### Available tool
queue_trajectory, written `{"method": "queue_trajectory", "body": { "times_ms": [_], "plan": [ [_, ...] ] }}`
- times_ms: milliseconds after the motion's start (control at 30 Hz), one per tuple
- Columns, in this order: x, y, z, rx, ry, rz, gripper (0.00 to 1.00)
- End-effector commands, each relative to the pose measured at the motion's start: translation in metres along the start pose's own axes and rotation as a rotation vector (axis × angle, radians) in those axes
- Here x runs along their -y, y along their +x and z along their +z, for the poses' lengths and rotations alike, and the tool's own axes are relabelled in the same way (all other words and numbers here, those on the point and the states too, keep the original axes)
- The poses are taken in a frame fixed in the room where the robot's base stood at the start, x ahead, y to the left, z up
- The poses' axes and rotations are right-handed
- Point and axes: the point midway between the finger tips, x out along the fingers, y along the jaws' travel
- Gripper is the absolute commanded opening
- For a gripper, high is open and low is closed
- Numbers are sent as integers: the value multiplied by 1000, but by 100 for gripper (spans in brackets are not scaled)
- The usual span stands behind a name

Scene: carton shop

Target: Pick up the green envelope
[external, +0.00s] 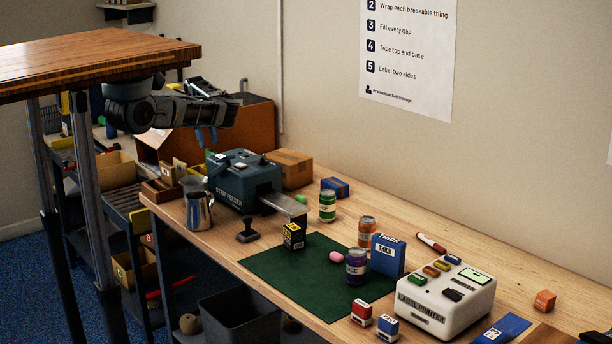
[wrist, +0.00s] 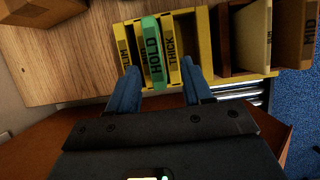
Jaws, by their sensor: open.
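The green envelope (wrist: 152,50), marked HOLD, stands on edge in a yellow rack (wrist: 122,60) in the wrist view, between pale yellow-edged pieces, the right one marked THICK (wrist: 173,48). My gripper (wrist: 158,70) is open and empty, its blue fingers spread to either side of the envelope's near end in the picture. I cannot tell the height gap between fingertips and envelope. In the external view my gripper (external: 206,137) points down above the far left end of the bench.
Brown pieces (wrist: 250,40) stand right of the rack. A dark strip feeder (external: 240,178) and a metal jug (external: 198,210) stand in front. Bare wood lies left of the rack (wrist: 60,50).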

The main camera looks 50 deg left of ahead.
Motion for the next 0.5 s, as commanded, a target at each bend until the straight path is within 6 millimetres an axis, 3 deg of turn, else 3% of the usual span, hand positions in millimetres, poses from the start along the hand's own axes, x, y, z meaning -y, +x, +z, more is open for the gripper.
{"method": "queue_trajectory", "body": {
  "times_ms": [500],
  "plan": [
    [-8, 54, 6, 7, -1, -4, 50]
  ]
}}
